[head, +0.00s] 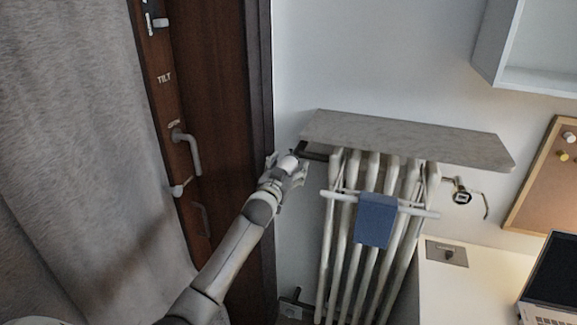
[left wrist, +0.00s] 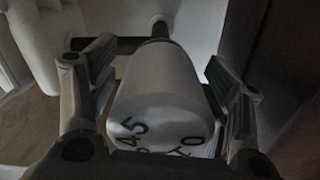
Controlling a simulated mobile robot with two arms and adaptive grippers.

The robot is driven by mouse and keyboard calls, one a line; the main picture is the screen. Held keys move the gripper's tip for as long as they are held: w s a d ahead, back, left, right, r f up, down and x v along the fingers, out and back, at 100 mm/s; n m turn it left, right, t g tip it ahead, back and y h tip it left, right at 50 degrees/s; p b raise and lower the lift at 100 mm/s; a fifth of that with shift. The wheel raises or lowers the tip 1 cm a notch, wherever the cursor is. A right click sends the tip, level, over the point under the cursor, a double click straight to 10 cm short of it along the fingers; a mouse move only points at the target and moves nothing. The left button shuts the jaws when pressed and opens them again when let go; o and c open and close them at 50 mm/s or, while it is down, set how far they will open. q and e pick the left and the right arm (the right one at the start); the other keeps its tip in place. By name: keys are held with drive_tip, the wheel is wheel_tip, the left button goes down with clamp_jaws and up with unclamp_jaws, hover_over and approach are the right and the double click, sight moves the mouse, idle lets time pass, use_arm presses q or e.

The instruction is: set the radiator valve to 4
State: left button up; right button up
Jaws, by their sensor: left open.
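The radiator valve is a white, tapered knob (left wrist: 165,85) with dark numbers on its near end. A 4, a 5 and a 0 can be read in the left wrist view; other marks are partly cut off or unclear. In the head view the knob (head: 288,163) is at the upper left of the white radiator (head: 346,235), small and partly hidden by the gripper. My left gripper (head: 284,172) is open, with one finger on each side of the knob; it also shows in the left wrist view (left wrist: 160,92). Contact cannot be seen clearly. My right gripper is not in view.
A grey shelf (head: 410,137) lies above the radiator. A drying rail (head: 408,209) with a blue cloth (head: 376,221) hangs on its front. A brown door frame (head: 258,120) with handles is close on the left, beside a grey curtain (head: 75,140). A white desk (head: 450,295) stands right.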

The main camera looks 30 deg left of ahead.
use_arm(q)
drive_tip(key=shift+w, duration=0.1)
drive_tip(key=shift+c, duration=0.3)
drive_tip(key=c, duration=0.8)
drive_tip(key=shift+c, duration=0.2)
